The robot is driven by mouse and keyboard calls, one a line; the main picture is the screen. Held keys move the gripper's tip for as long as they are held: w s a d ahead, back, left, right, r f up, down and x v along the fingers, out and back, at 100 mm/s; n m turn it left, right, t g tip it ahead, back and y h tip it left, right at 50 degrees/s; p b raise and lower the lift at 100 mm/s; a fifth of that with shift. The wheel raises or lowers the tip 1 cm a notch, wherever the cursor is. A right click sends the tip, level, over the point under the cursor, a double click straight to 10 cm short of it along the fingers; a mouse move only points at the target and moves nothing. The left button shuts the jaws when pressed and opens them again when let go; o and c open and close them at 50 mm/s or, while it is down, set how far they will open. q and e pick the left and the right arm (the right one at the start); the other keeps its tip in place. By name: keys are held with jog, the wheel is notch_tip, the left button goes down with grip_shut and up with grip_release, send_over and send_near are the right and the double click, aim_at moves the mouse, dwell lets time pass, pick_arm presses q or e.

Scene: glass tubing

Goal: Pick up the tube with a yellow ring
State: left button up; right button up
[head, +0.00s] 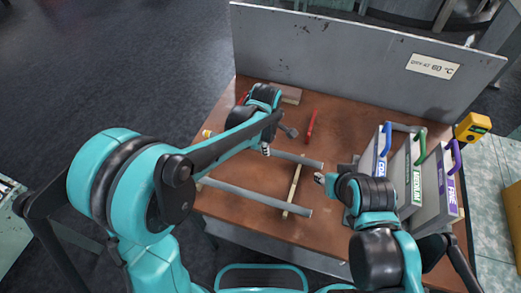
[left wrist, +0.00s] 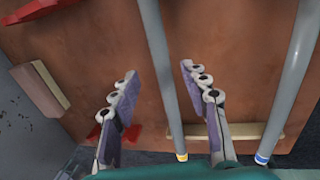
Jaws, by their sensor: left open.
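The tube with a yellow ring (left wrist: 181,156) is a long grey tube; in the head view its yellow end (head: 207,133) shows left of my left arm, which covers part of it. My left gripper (left wrist: 158,76) is open, and this tube runs between its two fingers in the left wrist view. I cannot tell whether it touches them. The left gripper (head: 268,146) sits over the tube in the head view. A second grey tube (head: 255,197) lies nearer, roughly parallel; it has a blue ring (left wrist: 262,157). My right gripper (head: 322,180) is right of the tubes, its fingers unclear.
A wooden strip (head: 292,190) lies crosswise at the tubes. A red tool (head: 311,125) and a wooden block (head: 288,95) lie farther back. Labelled grey holders with blue, green (head: 419,147) and purple handles stand on the right. A grey panel (head: 340,50) closes the back.

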pick_arm(q)
jog(key=f, duration=0.1)
jog(key=f+b, duration=0.2)
jog(key=f, duration=0.1)
jog(key=shift+w, duration=0.25)
jog(key=shift+w+f, duration=0.1)
jog(key=shift+f, duration=0.3)
jog(key=shift+r, duration=0.1)
grip_shut()
